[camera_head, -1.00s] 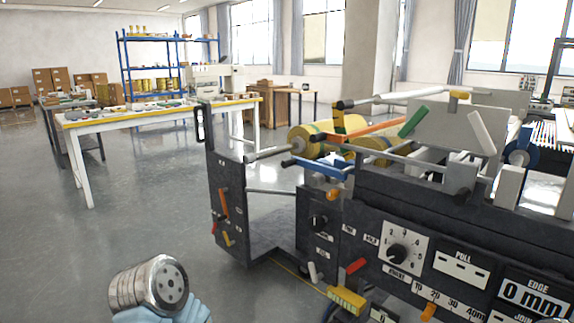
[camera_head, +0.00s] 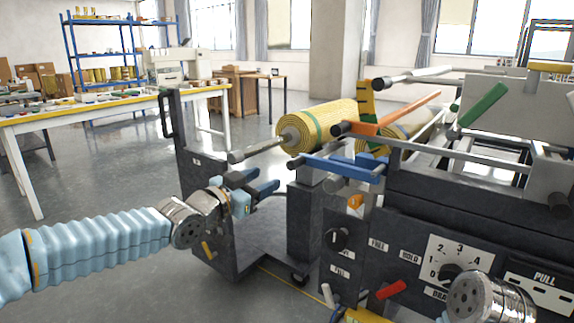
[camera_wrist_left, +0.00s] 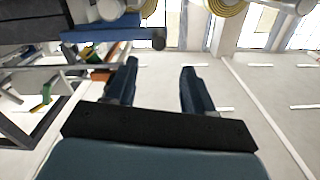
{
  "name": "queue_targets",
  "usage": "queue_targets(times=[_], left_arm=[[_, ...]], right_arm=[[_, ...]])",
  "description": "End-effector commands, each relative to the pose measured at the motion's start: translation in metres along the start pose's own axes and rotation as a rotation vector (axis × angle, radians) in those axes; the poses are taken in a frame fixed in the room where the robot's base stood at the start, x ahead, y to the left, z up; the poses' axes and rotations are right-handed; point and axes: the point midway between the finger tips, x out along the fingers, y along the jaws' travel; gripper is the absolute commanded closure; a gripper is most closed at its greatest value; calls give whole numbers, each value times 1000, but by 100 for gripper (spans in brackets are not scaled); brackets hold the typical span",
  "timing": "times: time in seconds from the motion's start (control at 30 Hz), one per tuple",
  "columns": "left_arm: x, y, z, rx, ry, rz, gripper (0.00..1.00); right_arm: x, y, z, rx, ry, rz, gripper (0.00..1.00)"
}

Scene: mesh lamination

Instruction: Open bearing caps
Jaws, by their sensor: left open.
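My left gripper (camera_head: 262,186) reaches in from the left, empty and open, in front of the machine's tall side plate (camera_head: 190,180). In the left wrist view its two dark fingers (camera_wrist_left: 160,72) stand apart with nothing between them. A yellow mesh roll (camera_head: 335,115) on a metal shaft (camera_head: 256,150) lies above and right of the gripper, apart from it. A blue part (camera_head: 345,166) sits below the roll's right side; a blue part also shows in the left wrist view (camera_wrist_left: 100,33). I cannot tell which parts are the bearing caps. My right gripper is out of view.
The dark machine body (camera_head: 395,225) with a dial, an orange bar (camera_head: 405,115) and a green handle (camera_head: 482,105) fills the right. A white-legged table (camera_head: 75,108) and blue shelf (camera_head: 70,50) stand behind at left. Grey floor is clear between table and machine.

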Motion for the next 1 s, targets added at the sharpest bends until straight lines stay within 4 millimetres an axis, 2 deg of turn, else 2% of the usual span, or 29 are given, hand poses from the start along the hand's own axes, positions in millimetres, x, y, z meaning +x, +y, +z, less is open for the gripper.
queue_targets(times=[0.23, 0.5, 0.7, 1.0], left_arm=[[47, 4, 0, -4, 0, 7, 47], [103, 3, 0, -5, -2, 5, 47], [122, 1, 2, -4, -4, 2, 47], [125, 2, 3, -3, -4, 2, 47]], right_arm=[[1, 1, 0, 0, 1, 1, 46], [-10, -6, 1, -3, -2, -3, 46], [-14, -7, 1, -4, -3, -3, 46], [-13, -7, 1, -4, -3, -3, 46]])
